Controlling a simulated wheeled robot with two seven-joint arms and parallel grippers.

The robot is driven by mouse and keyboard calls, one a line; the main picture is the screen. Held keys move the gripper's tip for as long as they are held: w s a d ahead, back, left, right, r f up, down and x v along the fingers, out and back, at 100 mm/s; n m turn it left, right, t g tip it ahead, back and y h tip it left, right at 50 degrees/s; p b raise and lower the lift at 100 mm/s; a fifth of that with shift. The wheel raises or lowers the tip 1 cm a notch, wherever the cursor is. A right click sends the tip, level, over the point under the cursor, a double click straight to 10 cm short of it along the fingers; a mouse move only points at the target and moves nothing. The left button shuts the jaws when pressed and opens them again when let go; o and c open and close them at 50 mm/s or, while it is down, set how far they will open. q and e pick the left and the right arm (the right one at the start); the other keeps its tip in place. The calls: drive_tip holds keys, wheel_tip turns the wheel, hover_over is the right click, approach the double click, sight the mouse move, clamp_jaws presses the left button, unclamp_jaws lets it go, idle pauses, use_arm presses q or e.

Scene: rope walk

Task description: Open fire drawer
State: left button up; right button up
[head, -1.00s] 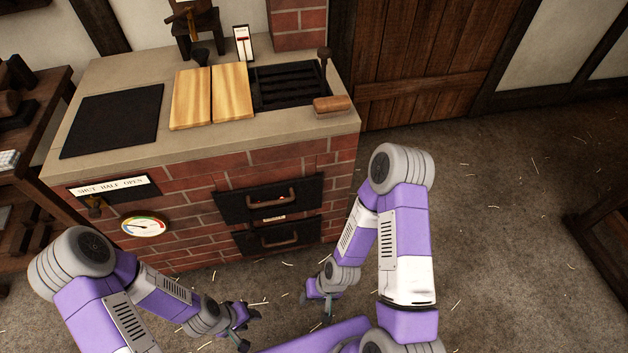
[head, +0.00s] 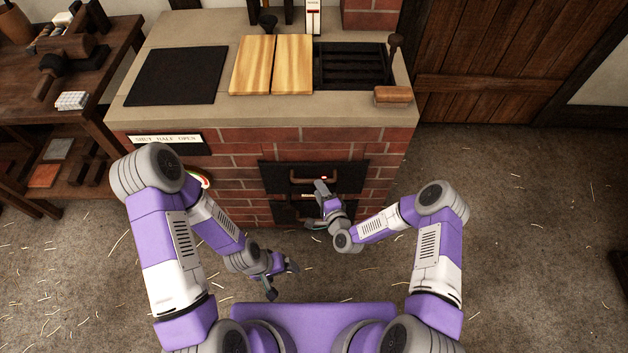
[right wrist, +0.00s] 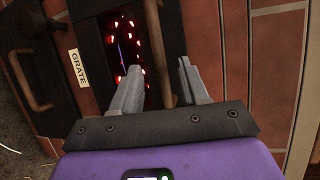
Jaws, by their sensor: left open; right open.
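The brick stove has two black iron fronts. The upper front (head: 273,176) has a bar handle (head: 303,181) and a small red glow. In the right wrist view, embers (right wrist: 122,45) glow behind an opening in it, and its handle (right wrist: 153,25) runs between the fingers in the picture. I cannot tell whether they touch it. The lower front (head: 285,215) is partly hidden by my right gripper (head: 321,192), open at the upper front. Its handle (right wrist: 35,85) and a "GRATE" label (right wrist: 78,68) show in the right wrist view. Both fronts look closed. My left gripper (head: 283,281) is open, low, away from the stove.
The stone top (head: 210,112) holds a black plate (head: 178,76), wooden boards (head: 272,64) and a dark grill (head: 350,65). A wooden-handled piece (head: 392,94) is at its right corner. A workbench (head: 112,70) stands left.

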drive_tip(key=b+x, duration=0.1)
drive_tip(key=x, duration=0.4)
drive_tip(key=shift+w+a+f+b, duration=0.1)
drive_tip(key=shift+w+b, duration=0.2)
clamp_jaws()
